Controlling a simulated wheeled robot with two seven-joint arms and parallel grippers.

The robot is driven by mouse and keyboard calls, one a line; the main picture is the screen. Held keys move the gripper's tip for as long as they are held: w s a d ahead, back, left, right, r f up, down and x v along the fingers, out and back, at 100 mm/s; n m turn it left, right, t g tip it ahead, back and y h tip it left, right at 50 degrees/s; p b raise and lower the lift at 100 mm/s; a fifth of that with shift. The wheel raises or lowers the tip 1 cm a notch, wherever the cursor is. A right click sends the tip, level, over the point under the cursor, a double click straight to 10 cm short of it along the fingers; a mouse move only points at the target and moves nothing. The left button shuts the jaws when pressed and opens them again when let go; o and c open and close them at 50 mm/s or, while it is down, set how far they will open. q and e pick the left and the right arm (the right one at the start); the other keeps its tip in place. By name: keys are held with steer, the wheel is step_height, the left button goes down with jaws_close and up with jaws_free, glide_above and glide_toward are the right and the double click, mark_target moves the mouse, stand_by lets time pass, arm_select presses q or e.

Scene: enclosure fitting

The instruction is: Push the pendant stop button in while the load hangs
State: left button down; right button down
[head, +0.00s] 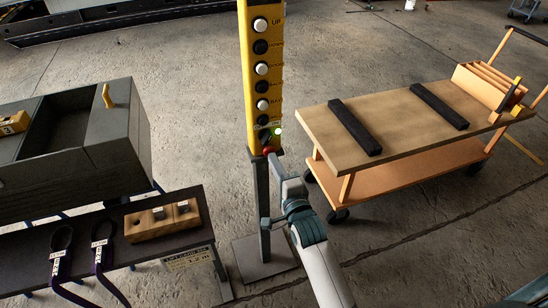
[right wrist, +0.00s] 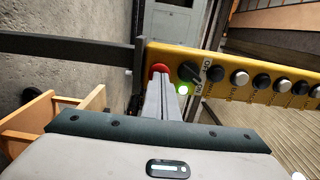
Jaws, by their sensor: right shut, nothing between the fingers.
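The yellow pendant (head: 261,75) stands upright on a dark post in the head view, with a column of white and black buttons and a lit green lamp (head: 278,131). The red stop button (head: 269,150) is at its lower end. In the right wrist view the red stop button (right wrist: 160,70) shows at the end of the yellow pendant (right wrist: 240,80), beside a black knob. My right gripper (head: 276,158) is shut and empty, its tips at the red button; the fingers (right wrist: 162,85) overlap part of it. I cannot tell whether they touch. The left gripper and the hanging load are not in view.
A wooden-topped cart (head: 390,130) with two black bars stands at the right. A dark bench (head: 100,262) with two straps and a wooden block is at the lower left, below a grey cabinet (head: 110,140). Concrete floor lies open between pendant and cart.

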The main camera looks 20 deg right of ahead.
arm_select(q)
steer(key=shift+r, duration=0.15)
arm_select(e)
steer(key=shift+w, duration=0.45)
